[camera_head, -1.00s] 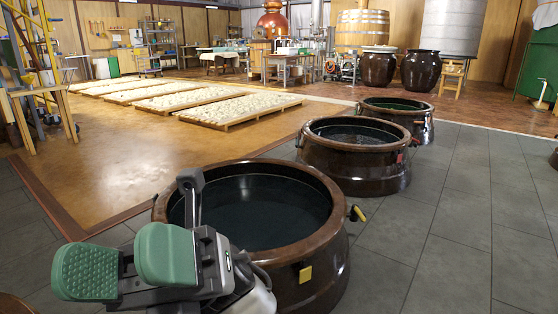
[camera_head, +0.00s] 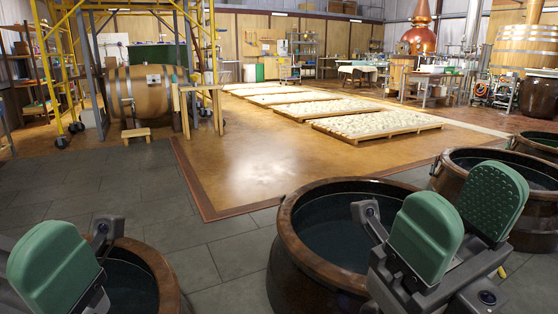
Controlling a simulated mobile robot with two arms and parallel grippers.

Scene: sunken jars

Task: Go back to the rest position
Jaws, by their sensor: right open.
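My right gripper (camera_head: 460,222) is at the lower right, its two green pads apart with nothing between them. It shows in front of the right side of a brown sunken jar (camera_head: 292,222) with dark contents; whether it touches the rim cannot be told. My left gripper (camera_head: 55,268) is at the lower left, in front of another brown jar (camera_head: 165,270). Only one of its green pads shows clearly, so its opening is hidden.
More brown jars stand at the right, one (camera_head: 448,185) behind my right gripper. Low pallets with pale contents (camera_head: 375,124) lie on the tan floor. The tan floor (camera_head: 250,165) in the middle is clear.

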